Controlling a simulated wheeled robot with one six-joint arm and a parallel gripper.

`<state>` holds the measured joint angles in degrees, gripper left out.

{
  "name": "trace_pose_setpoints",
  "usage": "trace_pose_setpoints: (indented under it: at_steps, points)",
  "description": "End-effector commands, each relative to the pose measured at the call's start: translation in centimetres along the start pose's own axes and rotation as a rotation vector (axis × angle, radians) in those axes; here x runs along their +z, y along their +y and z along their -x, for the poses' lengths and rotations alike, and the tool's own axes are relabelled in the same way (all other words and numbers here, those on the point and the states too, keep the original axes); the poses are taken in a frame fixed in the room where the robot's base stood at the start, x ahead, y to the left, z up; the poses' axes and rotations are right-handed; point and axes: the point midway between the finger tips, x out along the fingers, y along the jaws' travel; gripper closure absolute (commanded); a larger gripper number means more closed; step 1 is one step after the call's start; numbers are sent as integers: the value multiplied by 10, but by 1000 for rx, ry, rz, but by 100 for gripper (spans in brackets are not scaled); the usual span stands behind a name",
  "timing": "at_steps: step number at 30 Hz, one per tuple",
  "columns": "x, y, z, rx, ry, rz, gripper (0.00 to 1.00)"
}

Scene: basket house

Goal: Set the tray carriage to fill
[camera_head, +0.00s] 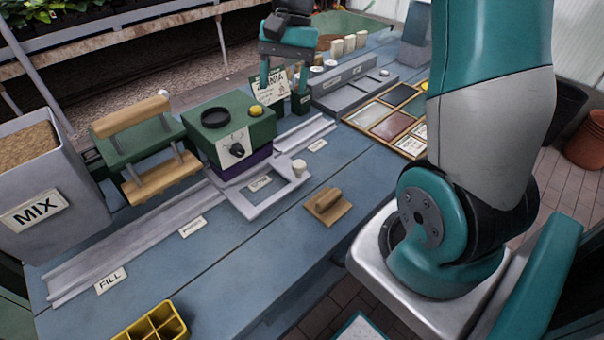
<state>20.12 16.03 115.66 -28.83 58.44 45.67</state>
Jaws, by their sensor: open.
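The tray carriage (243,207) is a flat, pale grey frame on a long metal rail (135,235). It stands beside the label that seems to read SOW, partly under a green box with a purple base. A pale round knob (299,167) stands at its right end. The FILL label (111,281) lies beside the rail's near left end, well left of the carriage. My gripper (284,86) is open and empty at the top middle, beyond the green box and apart from the carriage.
The green box (232,126) with a dial stands over the rail. A green press with wooden bars (160,178) and the grey MIX bin (50,185) stand behind it. A wooden block (327,206) and yellow cell tray (152,324) lie in front. The rail near FILL looks clear.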

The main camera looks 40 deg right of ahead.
Motion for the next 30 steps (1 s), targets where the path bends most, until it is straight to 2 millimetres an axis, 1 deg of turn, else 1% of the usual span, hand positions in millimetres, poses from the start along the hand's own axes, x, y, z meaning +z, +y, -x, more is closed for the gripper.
trace_pose_setpoints:
  at_steps: [1,3,6,8,11,14,24,30]
  points:
    - [-32,20,-13,0,-17,-131,40]
    - [-57,38,-17,3,-34,-267,40]
    - [-75,55,-20,6,-49,-379,40]
    - [-79,58,-23,7,-53,-405,40]
    - [-78,59,-34,9,-56,-413,40]
    - [-77,59,-53,10,-56,-411,40]
    - [-72,58,-130,11,-57,-408,40]
    - [-70,58,-168,10,-55,-407,40]
